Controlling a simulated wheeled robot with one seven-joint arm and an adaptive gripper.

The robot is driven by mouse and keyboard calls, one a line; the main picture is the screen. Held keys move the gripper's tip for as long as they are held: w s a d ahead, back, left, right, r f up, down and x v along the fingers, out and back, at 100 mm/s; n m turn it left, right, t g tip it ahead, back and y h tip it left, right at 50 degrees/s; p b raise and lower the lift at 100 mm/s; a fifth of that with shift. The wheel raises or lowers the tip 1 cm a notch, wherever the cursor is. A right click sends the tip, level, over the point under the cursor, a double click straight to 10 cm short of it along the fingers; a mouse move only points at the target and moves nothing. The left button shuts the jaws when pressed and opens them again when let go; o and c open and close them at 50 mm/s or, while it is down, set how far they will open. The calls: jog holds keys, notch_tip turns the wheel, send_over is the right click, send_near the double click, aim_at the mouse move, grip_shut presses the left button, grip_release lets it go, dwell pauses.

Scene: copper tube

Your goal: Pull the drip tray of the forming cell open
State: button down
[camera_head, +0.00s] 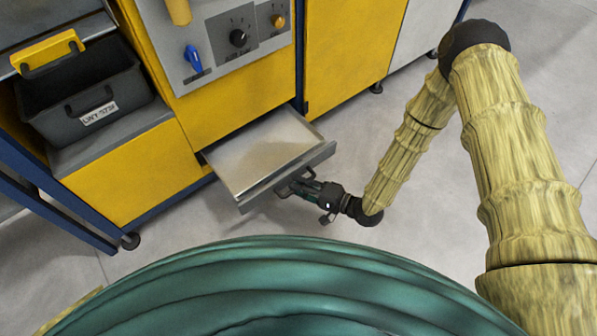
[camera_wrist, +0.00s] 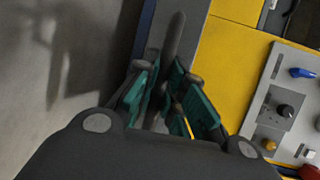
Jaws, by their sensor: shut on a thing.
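The drip tray (camera_head: 262,152) is a shallow grey metal drawer low in the yellow forming cell (camera_head: 240,97). In the head view it stands pulled out from the cell, and its inside looks empty. A dark handle (camera_head: 290,186) sits on its front face. My gripper (camera_head: 300,187) is at the front of the tray, shut on the handle. In the wrist view the gripper's teal fingers (camera_wrist: 172,95) close around a dark grey bar, the handle (camera_wrist: 174,40). The fingers hide part of the handle.
A control panel (camera_head: 230,38) with a blue switch, a black knob and an orange knob is above the tray. Grey floor (camera_head: 420,215) in front and to the right is clear.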

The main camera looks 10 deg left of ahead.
jog(key=shift+s+d, duration=0.15)
jog(key=shift+d, duration=0.25)
jog(key=c, duration=1.8)
grip_release()
jog(key=shift+o, duration=0.2)
jog(key=shift+s, duration=0.1)
jog(key=v, duration=1.2)
